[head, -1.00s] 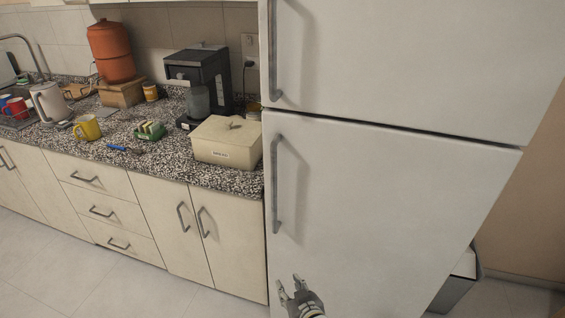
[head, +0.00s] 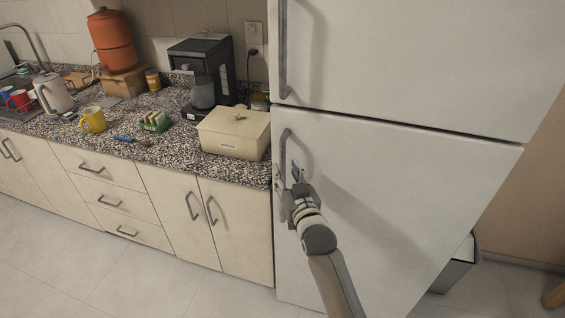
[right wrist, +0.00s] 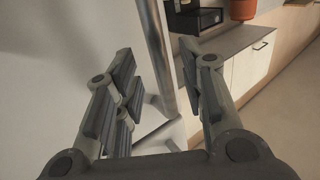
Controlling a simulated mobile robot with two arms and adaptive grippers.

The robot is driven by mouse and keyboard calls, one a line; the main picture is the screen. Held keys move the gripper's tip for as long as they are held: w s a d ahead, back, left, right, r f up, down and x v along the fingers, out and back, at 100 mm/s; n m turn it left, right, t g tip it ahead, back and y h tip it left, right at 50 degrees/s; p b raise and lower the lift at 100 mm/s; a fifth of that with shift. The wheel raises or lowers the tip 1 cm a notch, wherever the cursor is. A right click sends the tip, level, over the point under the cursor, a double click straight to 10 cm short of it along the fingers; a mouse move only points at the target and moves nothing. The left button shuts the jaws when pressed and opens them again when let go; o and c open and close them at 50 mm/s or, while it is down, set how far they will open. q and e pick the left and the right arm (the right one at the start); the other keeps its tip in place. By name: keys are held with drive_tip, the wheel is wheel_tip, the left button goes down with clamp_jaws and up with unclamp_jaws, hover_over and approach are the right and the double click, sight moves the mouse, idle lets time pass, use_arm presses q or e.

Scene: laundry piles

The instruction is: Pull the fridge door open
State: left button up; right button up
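The white fridge (head: 400,190) fills the right half of the head view, its upper and lower doors both closed. The lower door has a grey vertical bar handle (head: 286,140) near its left edge. My right gripper (head: 287,176) is at this handle, with one finger on each side of it, and hides its lower part. In the right wrist view the handle (right wrist: 156,50) runs between the spread fingers of the right gripper (right wrist: 158,78), with visible gaps on both sides. My left gripper is not in view.
A granite counter (head: 180,158) adjoins the fridge on the left, holding a cream bread box (head: 235,133) and coffee maker (head: 203,75). Cabinet handles project below. A bin (head: 457,267) stands right of the fridge. The floor (head: 130,275) in front of the cabinets is clear.

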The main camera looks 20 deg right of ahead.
sight(284, 167)
drive_tip(key=shift+w, duration=2)
drive_tip(key=shift+c, duration=0.2)
clamp_jaws()
